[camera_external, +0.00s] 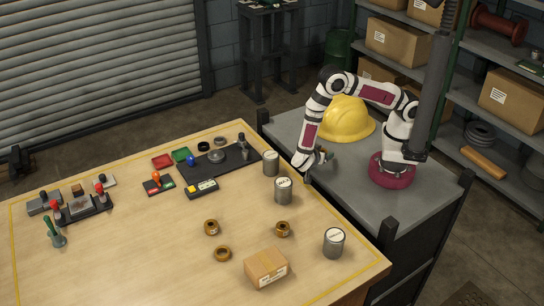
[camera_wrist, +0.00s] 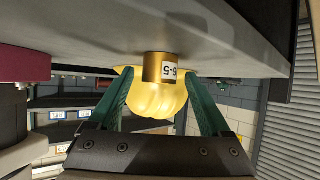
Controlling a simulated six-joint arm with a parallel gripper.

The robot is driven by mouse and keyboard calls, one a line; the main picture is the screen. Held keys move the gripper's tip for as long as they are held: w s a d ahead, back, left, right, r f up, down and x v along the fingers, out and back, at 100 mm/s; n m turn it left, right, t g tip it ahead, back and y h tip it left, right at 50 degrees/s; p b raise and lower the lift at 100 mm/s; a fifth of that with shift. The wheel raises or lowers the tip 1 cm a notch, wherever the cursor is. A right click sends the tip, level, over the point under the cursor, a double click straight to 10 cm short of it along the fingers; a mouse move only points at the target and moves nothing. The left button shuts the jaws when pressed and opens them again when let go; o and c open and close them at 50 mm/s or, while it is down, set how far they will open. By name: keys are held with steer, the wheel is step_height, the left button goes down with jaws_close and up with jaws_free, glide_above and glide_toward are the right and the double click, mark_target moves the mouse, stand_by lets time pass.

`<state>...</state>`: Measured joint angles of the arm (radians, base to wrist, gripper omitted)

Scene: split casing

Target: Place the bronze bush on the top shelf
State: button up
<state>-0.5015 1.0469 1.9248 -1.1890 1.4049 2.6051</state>
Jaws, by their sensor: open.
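In the wrist view, which is upside down, a bronze-gold cylinder (camera_wrist: 153,67) with a white label stands on the underside-up grey bench top (camera_wrist: 100,30); it looks like the bronze bush. My gripper (camera_wrist: 161,78) is open, with green fingers on either side of it; I cannot tell whether they touch it. In the external view my gripper (camera_external: 322,160) is low over the left edge of the grey bench top (camera_external: 345,185), beside the yellow helmet (camera_external: 345,119). The bush is too small to make out there. A metal shelf rack (camera_external: 415,60) stands at the right; its top is cut off.
The wooden table (camera_external: 140,260) lies left of the bench, with metal cans (camera_external: 283,190), bronze-coloured rings (camera_external: 222,254), a cardboard box (camera_external: 266,268) and a dark tray (camera_external: 225,160). Boxes (camera_external: 512,100) occupy parts of the rack. The bench front is clear.

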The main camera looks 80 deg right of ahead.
steer(key=v, duration=1.1)
steer(key=s+d+r+n+g+y, duration=0.1)
steer(key=s+d+r+n+y, duration=0.1)
steer(key=s+r+n+y, duration=0.3)
steer(key=s+d+r+n+g+y, duration=0.1)
steer(key=s+d+r+n+y, duration=0.15)
steer(key=r, duration=0.55)
steer(key=s+r+n+t+y, duration=0.3)
steer(key=s+n+t+y, duration=0.1)
steer(key=s+n+y, duration=0.2)
steer(key=shift+s+a+n+t, duration=0.3)
steer(key=shift+s+a+n, duration=0.35)
steer(key=shift+s, duration=0.55)
